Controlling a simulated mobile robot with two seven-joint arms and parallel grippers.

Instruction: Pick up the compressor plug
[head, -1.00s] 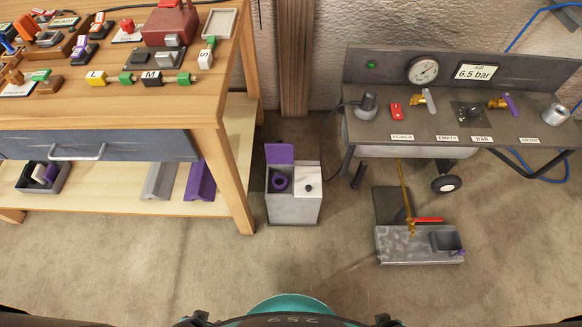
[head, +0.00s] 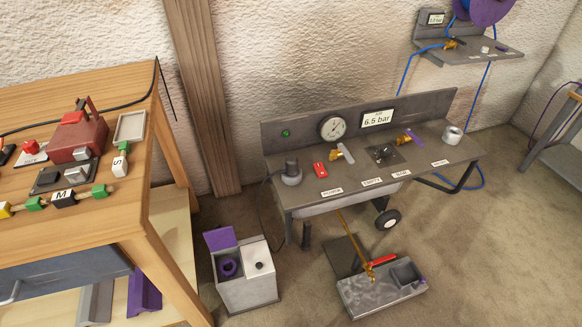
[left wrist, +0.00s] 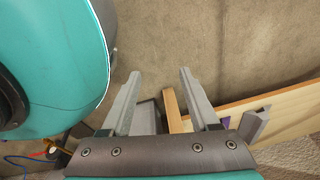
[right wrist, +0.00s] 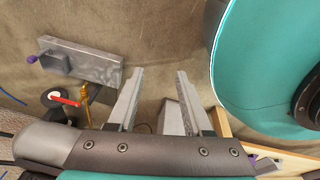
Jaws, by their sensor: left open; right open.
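The plug (head: 292,169) looks like a dark grey cylinder standing upright in a round grey base at the left end of the grey compressor bench (head: 360,170). A black cable hangs from it past the bench's left edge. My left gripper (left wrist: 160,74) is open and empty above the floor in the left wrist view. My right gripper (right wrist: 160,73) is open and empty in the right wrist view. Neither gripper shows in the head view, and both are away from the plug. The plug is not clearly visible in either wrist view.
A red switch (head: 320,169), gauge (head: 333,127) and valve levers are on the bench. A grey block (head: 380,291) with a red-handled valve stands on the floor before it. A grey box (head: 247,279) with a purple flap stands left. A wooden worktable (head: 130,200) is further left.

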